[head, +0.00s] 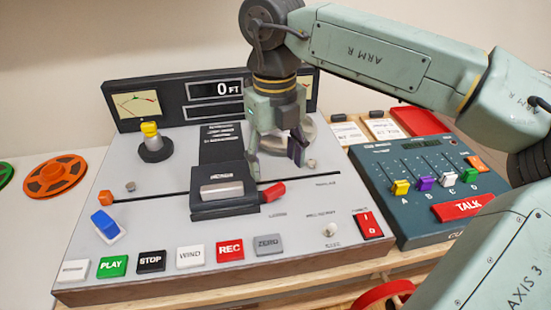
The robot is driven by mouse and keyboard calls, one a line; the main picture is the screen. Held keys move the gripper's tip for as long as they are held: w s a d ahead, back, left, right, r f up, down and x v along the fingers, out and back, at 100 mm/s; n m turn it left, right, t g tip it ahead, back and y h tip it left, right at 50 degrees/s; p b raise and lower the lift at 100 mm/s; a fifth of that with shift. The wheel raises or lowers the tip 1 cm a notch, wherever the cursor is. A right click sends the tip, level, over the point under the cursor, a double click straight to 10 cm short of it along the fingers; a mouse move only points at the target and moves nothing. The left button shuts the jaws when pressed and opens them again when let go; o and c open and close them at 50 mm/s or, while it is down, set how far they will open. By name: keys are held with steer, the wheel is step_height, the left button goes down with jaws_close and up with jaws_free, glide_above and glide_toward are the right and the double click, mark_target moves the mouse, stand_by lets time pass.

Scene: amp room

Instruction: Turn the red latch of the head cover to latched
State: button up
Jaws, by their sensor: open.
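The head cover (217,204) is a dark box with a grey bar on it, in the middle of the light grey tape machine panel. Its red latch (273,192) sticks out at the cover's right side and points right, tilted slightly up. My gripper (277,165) points down above and behind the latch, with its fingers apart and nothing seen between them. The left finger is close to the cover's right back edge; I cannot tell whether they touch. The fingers appear apart from the latch. Part of a round silver piece behind the gripper is hidden.
A yellow-topped knob (154,143) and a blue switch (106,225) stand at left. A row of buttons, including the red REC button (230,251), runs along the front. A slider console (420,185) stands right. Orange reel (57,177) lies far left.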

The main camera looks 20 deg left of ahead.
step_height(320, 180, up, 5)
steer(key=p, duration=0.3)
stand_by(0.4)
steer(key=shift+r, duration=0.1)
step_height(320, 180, up, 12)
stand_by(0.7)
steer(key=shift+a, duration=0.1)
